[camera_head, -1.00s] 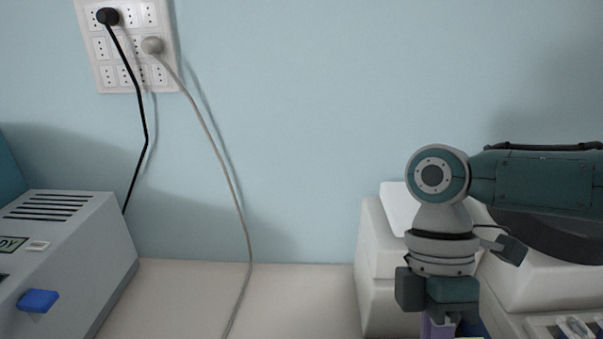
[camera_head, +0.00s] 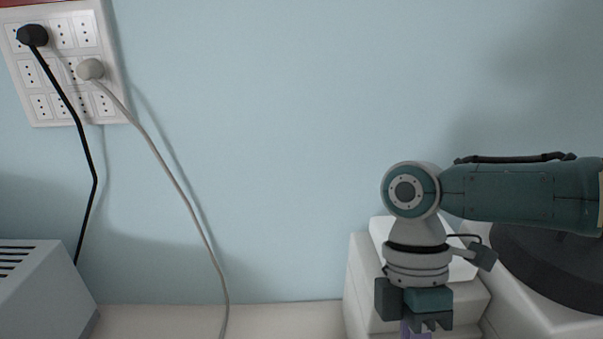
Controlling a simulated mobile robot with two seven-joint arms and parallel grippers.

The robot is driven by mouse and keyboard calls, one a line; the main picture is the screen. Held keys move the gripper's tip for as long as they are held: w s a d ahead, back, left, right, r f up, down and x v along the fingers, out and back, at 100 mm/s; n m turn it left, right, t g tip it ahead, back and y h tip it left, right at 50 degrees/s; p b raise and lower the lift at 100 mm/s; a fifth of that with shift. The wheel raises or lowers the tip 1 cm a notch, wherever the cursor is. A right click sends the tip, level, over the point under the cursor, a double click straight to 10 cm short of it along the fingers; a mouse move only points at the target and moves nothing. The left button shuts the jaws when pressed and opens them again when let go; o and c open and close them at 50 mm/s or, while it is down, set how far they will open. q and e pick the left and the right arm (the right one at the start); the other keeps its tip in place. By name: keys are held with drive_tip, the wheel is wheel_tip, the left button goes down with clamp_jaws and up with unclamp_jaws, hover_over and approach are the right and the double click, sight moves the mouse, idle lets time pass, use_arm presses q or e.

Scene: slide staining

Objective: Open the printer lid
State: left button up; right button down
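My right arm comes in from the right, and its gripper (camera_head: 415,325) points down at the lower right, in front of a stepped white machine (camera_head: 366,288). A small purple piece (camera_head: 405,328) shows between the fingers. The fingertips meet the bottom edge of the view, so I cannot tell whether they hold it. My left gripper is out of view. No part is clearly marked as the printer or its lid. The white machine's lower front is cut off.
A grey vented device (camera_head: 45,290) stands at the lower left, mostly cut off. A dark round part (camera_head: 550,265) sits on the white machine at the right. Black and grey cords hang from the wall socket panel (camera_head: 65,60).

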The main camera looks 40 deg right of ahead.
drive_tip(key=shift+s+d+f, duration=0.1)
drive_tip(key=shift+f, duration=0.1)
idle(0.3)
drive_tip(key=c, duration=1.2)
unclamp_jaws()
drive_tip(key=shift+s, duration=0.1)
drive_tip(key=shift+c, duration=0.2)
drive_tip(key=o, duration=0.3)
drive_tip(key=shift+r, duration=0.1)
drive_tip(key=b+v, duration=0.2)
drive_tip(key=v, duration=0.8)
drive_tip(key=shift+b, duration=0.3)
